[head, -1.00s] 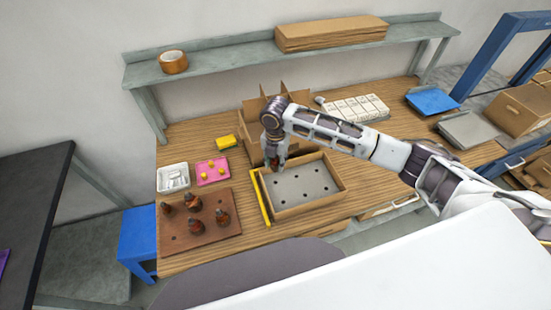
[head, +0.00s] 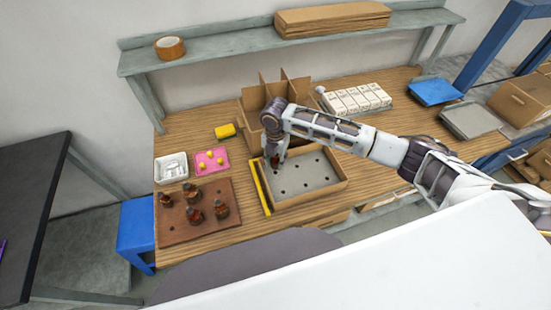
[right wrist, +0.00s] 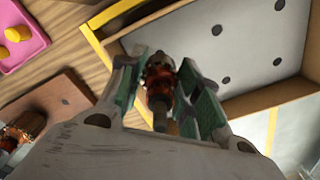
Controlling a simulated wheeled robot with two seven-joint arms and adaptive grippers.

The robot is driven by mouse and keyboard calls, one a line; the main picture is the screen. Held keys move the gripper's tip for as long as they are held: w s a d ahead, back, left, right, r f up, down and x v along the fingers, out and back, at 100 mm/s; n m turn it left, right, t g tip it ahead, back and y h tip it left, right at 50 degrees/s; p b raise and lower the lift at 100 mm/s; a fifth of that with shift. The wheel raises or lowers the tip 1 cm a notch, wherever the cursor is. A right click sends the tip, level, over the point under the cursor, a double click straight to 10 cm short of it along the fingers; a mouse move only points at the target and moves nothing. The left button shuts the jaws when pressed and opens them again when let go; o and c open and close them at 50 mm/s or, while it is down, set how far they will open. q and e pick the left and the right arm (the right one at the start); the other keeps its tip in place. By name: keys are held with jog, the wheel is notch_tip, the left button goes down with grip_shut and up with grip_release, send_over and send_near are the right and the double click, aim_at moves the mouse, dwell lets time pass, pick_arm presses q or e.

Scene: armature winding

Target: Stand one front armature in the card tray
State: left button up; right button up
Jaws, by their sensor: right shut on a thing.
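My right gripper (head: 274,160) is shut on an armature (right wrist: 160,80) with copper windings and a shaft, seen between its green-lined fingers in the right wrist view. It holds the armature over the left back part of the card tray (head: 318,202), a shallow cardboard box with a grey, holed floor. I cannot tell whether the armature touches the floor. Several other armatures (head: 221,209) stand upright on the brown holed board (head: 180,231) left of the tray; one also shows in the right wrist view (right wrist: 22,130). My left gripper is not in view.
A yellow bar (head: 260,187) lies along the tray's left side. A cardboard box with dividers (head: 252,98) stands behind the tray, close to my right arm. A pink tray (head: 211,168) and a white tray (head: 171,175) sit at left. White boxes (head: 358,101) stand at back right.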

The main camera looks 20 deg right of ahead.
jog(key=shift+f+b, duration=0.5)
jog(key=shift+f, duration=0.1)
jog(key=shift+f, duration=1.1)
jog(key=o, duration=1.4)
jog(key=shift+c, duration=0.2)
jog(key=shift+r, duration=0.1)
